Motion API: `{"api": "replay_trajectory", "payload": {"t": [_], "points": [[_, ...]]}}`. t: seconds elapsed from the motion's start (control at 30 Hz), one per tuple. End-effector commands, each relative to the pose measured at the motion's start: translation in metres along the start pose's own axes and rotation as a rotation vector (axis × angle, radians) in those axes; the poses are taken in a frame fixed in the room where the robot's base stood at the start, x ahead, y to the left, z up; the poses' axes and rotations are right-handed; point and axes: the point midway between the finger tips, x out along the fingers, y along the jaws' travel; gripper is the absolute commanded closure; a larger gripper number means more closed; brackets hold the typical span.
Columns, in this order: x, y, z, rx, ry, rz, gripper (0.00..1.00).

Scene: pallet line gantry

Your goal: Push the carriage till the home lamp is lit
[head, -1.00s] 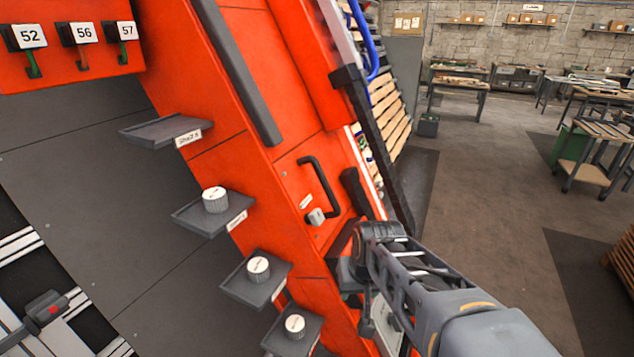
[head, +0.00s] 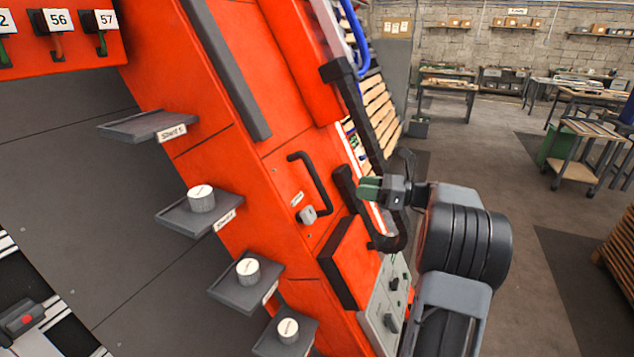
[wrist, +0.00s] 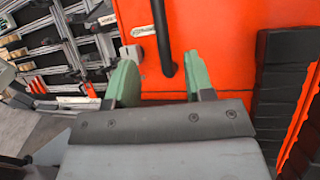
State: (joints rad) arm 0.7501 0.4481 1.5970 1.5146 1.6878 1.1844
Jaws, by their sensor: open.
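My gripper (head: 370,188) is open and empty, its green fingertips in front of the orange cabinet, beside its black door handle (head: 312,182). In the wrist view, the two green fingers of my gripper (wrist: 160,82) stand apart, with the black handle (wrist: 162,35) and orange panel beyond them. A dark block with a red button (head: 22,320) lies by pale rails at the lower left edge of the head view, partly cut off. I cannot tell whether it is the carriage. I cannot make out a home lamp.
Small grey shelves with white round knobs (head: 201,198) jut from the orange cabinet (head: 215,150). A grey control panel (head: 385,310) with dark knobs is below my gripper. A black bar frame (head: 362,125) stands beside the cabinet. Open floor (head: 480,190) lies to the right.

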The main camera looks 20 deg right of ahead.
Motion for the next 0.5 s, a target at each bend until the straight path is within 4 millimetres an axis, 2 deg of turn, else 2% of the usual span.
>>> {"api": "replay_trajectory", "payload": {"t": [0.5], "points": [[0.093, 0.001, 0.001, 0.003, 0.003, 0.004, 0.52]]}}
